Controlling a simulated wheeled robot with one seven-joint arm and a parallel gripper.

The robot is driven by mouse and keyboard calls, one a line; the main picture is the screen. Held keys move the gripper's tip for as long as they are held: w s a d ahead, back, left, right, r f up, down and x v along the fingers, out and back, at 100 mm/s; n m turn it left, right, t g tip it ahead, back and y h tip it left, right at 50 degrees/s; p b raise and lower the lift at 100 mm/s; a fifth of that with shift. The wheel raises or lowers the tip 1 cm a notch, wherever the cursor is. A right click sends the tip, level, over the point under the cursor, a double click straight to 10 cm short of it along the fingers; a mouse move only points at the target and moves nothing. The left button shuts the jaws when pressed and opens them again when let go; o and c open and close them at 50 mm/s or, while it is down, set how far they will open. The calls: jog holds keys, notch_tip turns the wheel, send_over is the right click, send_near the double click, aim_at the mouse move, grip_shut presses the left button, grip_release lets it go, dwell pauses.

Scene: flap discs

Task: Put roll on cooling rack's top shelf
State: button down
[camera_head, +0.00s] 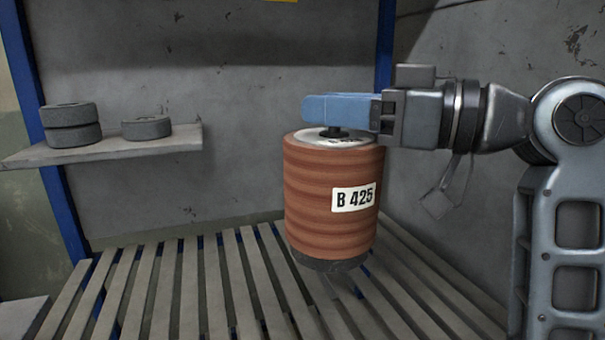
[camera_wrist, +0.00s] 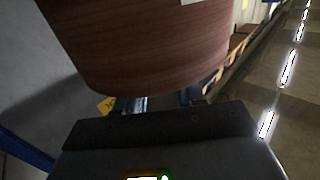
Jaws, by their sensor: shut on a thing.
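The roll (camera_head: 325,200) is a reddish-brown ribbed cylinder with a white "B 425" label, a pale top and a dark base. It is upright in the head view, over the slats of the cooling rack (camera_head: 190,290). A shadow shows by its base, but I cannot tell for sure whether it touches the slats. My gripper (camera_head: 330,112) reaches in from the right and its blue fingers are shut on the dark knob on the roll's top. In the wrist view the roll (camera_wrist: 140,40) fills the upper part, and the grip is hidden.
A small ledge (camera_head: 165,145) at the left holds grey discs, two stacked (camera_head: 70,125) and one single (camera_head: 146,128). Blue posts (camera_head: 50,150) stand at the rack's back, before a grey wall (camera_head: 240,70). The slats left of the roll are bare.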

jog(key=s+a+f+p, duration=0.1)
jog(key=s+a+f, duration=0.4)
jog(key=a+f, duration=0.5)
jog(key=shift+s+f, duration=0.3)
jog(key=shift+s, duration=0.05)
jog(key=shift+a+f, duration=0.1)
jog(key=shift+f, duration=0.05)
jog(key=c, duration=0.7)
grip_release()
jog(key=shift+f, duration=0.15)
jog(key=b+v, duration=0.1)
jog(key=v, duration=1.1)
jog(key=shift+b, duration=0.35)
